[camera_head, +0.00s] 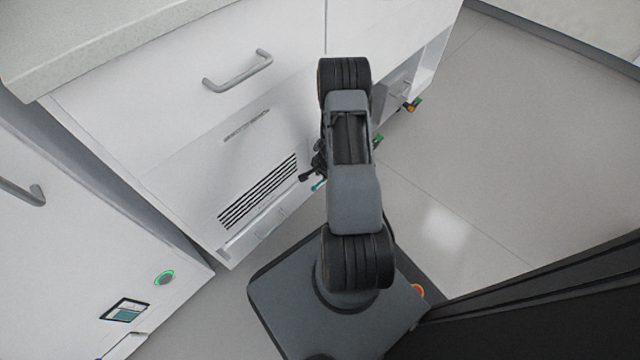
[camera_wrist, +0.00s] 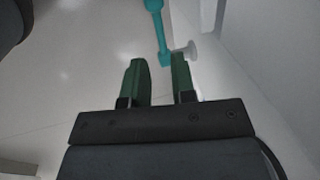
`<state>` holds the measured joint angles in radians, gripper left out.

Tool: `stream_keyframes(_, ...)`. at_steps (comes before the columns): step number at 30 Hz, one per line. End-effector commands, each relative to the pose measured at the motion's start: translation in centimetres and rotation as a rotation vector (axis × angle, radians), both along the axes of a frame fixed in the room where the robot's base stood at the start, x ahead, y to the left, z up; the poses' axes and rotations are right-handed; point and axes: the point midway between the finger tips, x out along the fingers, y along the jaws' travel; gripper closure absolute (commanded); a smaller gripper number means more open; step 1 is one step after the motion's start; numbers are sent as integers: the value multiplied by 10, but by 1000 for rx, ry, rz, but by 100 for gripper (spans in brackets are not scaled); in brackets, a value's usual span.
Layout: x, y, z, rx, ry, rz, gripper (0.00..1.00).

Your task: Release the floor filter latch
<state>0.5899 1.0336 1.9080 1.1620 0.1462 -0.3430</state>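A teal lever (camera_wrist: 158,30), which looks like the latch handle, comes down from the top of the wrist view. Its squared lower end shows between my fingertips, close to the right one; whether it touches is unclear. A pale round knob (camera_wrist: 187,50) sits just right of that end. My gripper (camera_wrist: 158,62) is open, its two green fingers apart and shut on nothing. In the head view my arm hides most of the gripper. A small teal piece (camera_head: 319,184) shows beside dark parts left of the arm, low by the cabinet front.
A white cabinet (camera_head: 150,110) with a black slatted grille (camera_head: 258,192) and a grey handle (camera_head: 238,70) stands left of my arm. Small green and orange fittings (camera_head: 413,104) show near an open lower recess. Pale floor (camera_head: 500,170) is clear on the right.

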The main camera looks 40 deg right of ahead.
Motion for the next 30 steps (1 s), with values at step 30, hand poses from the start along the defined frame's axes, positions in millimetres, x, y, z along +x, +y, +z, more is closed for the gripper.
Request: stream_keyframes(30,12,3,-58,-1,1,3,91)
